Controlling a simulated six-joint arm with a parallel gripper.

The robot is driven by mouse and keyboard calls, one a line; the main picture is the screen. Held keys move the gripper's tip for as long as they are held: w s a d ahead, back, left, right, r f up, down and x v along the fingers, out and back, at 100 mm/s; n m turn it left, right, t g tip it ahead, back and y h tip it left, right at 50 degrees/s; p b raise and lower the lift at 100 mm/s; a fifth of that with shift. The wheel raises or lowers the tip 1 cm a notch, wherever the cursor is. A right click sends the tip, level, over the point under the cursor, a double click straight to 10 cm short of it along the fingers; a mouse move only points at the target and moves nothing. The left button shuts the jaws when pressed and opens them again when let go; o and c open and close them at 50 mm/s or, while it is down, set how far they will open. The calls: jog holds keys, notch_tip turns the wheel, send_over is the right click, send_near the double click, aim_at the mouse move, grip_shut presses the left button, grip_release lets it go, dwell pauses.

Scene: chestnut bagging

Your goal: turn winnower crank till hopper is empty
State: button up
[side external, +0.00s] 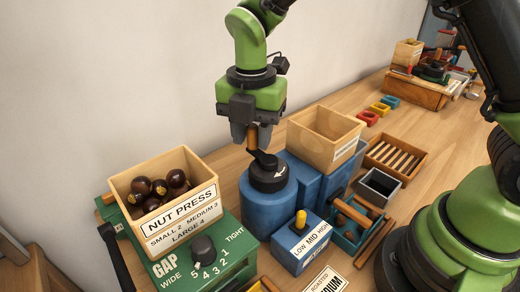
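The blue winnower (268,207) stands mid-picture. On its round top is a black crank hub (268,176) with a white curved arrow. The crank arm points up and left from the hub to an upright wooden handle (252,137). My gripper (251,138) points down over the crank, with its grey fingers on either side of this handle; it looks shut on it. The pale wooden hopper (325,132) sits on the winnower's right part. No nuts show inside it, though its near wall hides part of the floor.
A green nut press (205,262) with a gap dial stands front left, its wooden box (190,225) holding several chestnuts. A blue box with a yellow lever (300,228) stands right of the winnower. A slatted tray (396,160) and grey bin (378,187) lie right of the hopper.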

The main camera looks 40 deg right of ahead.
jog(key=shift+o, duration=0.9)
jog(key=shift+r, duration=3.8)
jog(key=shift+c, duration=0.5)
grip_shut()
jog(key=shift+s, duration=0.1)
